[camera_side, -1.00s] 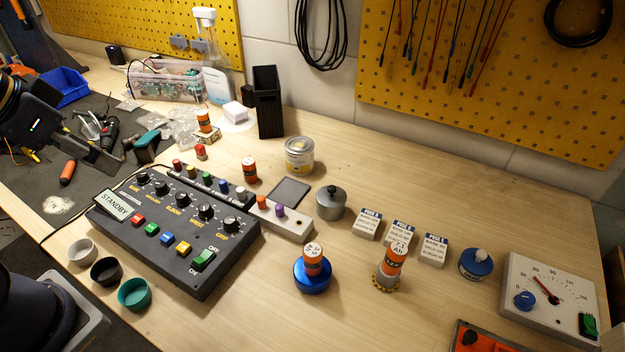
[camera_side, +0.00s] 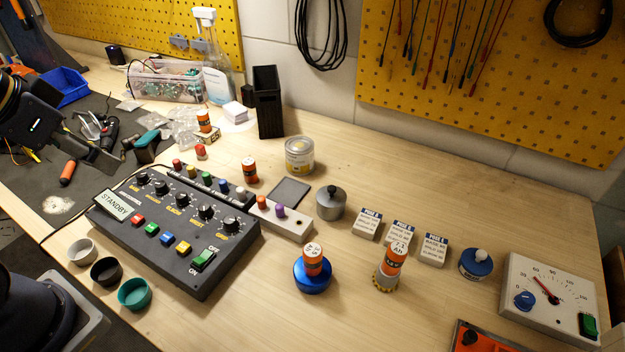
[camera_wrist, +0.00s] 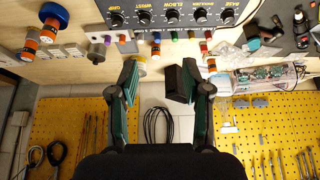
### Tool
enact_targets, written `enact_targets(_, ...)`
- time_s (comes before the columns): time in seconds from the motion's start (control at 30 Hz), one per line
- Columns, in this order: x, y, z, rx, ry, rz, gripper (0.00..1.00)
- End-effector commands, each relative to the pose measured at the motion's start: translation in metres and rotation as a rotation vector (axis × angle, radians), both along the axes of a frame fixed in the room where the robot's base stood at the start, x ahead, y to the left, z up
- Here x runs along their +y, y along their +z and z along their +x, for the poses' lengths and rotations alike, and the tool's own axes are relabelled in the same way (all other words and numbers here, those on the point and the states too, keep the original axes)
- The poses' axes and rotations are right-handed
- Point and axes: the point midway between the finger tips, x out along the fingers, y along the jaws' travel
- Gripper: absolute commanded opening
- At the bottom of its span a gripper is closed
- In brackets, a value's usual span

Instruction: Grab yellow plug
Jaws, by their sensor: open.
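A row of small coloured plugs stands in a dark strip behind the black control box (camera_side: 170,232) in the side view. The second from the left end, next to a red plug (camera_side: 177,165), looks dull yellow and seems to be the yellow plug (camera_side: 191,171); it is small and its colour is not sharp. My gripper (camera_wrist: 160,84) shows in the wrist view, with its teal-padded fingers spread wide and nothing held between them. It is apart from the plugs, which show small near the top of that view.
Orange-labelled bottles stand around the box, one on a blue base (camera_side: 313,279). A metal pot (camera_side: 331,204), a tin (camera_side: 299,156) and a tall black bin (camera_side: 268,102) stand behind. Three cups (camera_side: 134,293) are in front. Bare wood (camera_side: 430,190) lies to the right.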

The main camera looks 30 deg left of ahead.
Motion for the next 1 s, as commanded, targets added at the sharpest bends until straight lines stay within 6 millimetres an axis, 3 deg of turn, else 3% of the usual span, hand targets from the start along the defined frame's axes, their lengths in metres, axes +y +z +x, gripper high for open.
enact_targets(0.23,0.0,0.001,-0.002,0.011,-0.048,0.025,0.48)
enact_targets(0.3,0.0,0.02,0.006,-0.006,-0.101,0.052,0.48)
enact_targets(0.47,0.009,0.053,0.047,0.059,-0.203,0.102,0.48)
enact_targets(0.6,0.025,0.062,0.098,0.156,-0.262,0.123,0.48)
enact_targets(0.67,0.035,0.058,0.122,0.205,-0.283,0.126,0.48)
enact_targets(0.8,0.06,0.031,0.174,0.321,-0.3,0.116,0.48)
enact_targets(0.9,0.076,0.004,0.198,0.389,-0.288,0.098,0.48)
enact_targets(1.0,0.086,-0.02,0.209,0.44,-0.27,0.082,0.48)
